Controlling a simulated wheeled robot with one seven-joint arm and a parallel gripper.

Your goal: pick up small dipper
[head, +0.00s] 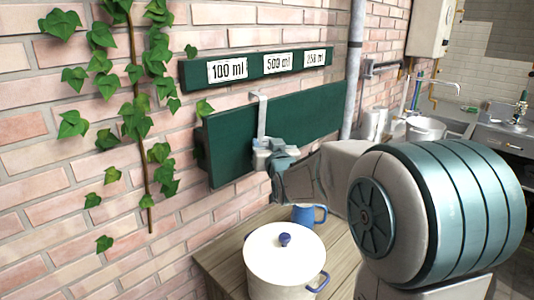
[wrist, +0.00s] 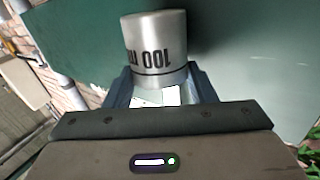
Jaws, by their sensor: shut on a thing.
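The small dipper is a metal cup marked "100 m…" upside down in the wrist view (wrist: 155,48). In the head view its long pale handle (head: 261,118) rises upright to a hooked top, in front of the lower green board (head: 225,140). My gripper (head: 272,152) is shut on the dipper; it also shows in the wrist view (wrist: 160,90) with a finger on each side of the cup. I cannot tell whether the hook still touches the board. My gripper hides most of the cup in the head view.
An upper green board (head: 203,75) carries labels 100 ml, 500 ml and 250 ml. Below, a white lidded pot (head: 275,268) and a blue mug (head: 305,216) stand on a wooden table (head: 215,262). Ivy (head: 135,120) climbs the brick wall at left. A grey pipe (head: 353,70) runs right of the boards.

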